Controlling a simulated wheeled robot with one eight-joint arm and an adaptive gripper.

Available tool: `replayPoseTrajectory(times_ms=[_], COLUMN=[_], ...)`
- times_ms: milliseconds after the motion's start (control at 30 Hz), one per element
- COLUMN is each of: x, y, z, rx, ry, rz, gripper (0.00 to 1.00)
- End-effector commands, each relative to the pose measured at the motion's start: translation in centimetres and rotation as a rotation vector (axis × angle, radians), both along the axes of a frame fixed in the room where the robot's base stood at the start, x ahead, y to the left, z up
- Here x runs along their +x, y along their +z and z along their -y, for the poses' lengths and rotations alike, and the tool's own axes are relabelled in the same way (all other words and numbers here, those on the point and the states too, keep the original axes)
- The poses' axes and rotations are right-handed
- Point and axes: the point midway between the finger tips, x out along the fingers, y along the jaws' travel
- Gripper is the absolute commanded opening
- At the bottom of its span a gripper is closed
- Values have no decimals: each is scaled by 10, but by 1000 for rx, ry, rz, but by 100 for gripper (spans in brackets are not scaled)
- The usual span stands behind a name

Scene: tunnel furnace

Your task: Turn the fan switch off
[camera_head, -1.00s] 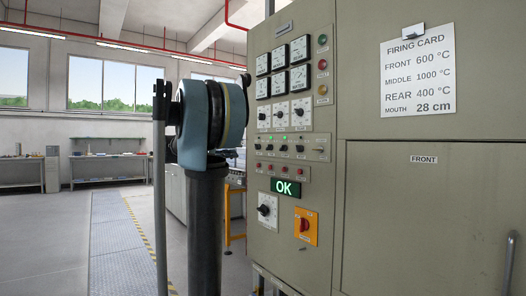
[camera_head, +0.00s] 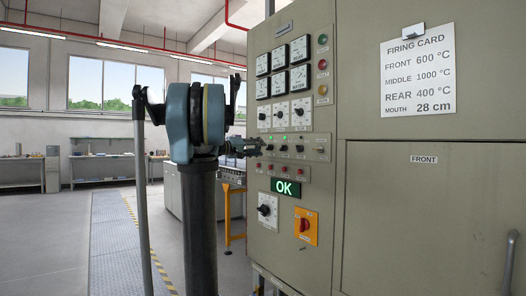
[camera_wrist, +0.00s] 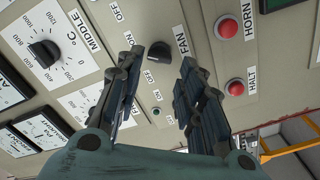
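The fan switch (camera_wrist: 158,54) is a small black knob on the beige panel in the wrist view, beside a label reading FAN (camera_wrist: 182,40). I cannot tell which way the knob points. My gripper (camera_wrist: 162,58) is open, with one dark finger on each side of the knob and visible gaps between. Whether the fingertips touch the panel is unclear. In the head view my gripper (camera_head: 258,147) is at the left end of the row of small switches on the cabinet (camera_head: 290,205), covering the leftmost part.
Red HORN (camera_wrist: 228,27) and HALT (camera_wrist: 235,87) buttons lie right of the fan switch in the wrist view. A dial marked MIDDLE (camera_wrist: 44,53) is on the left. Lower on the cabinet are a green OK display (camera_head: 286,187) and a red-and-yellow switch (camera_head: 304,226).

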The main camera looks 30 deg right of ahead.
Motion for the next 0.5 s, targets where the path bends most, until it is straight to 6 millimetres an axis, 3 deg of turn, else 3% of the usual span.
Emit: replayPoseTrajectory(times_ms=[200,500], x=[2,3], y=[0,0], z=[30,43], rx=[0,0], ry=[-1,1], rz=[0,0], gripper=[35,35])
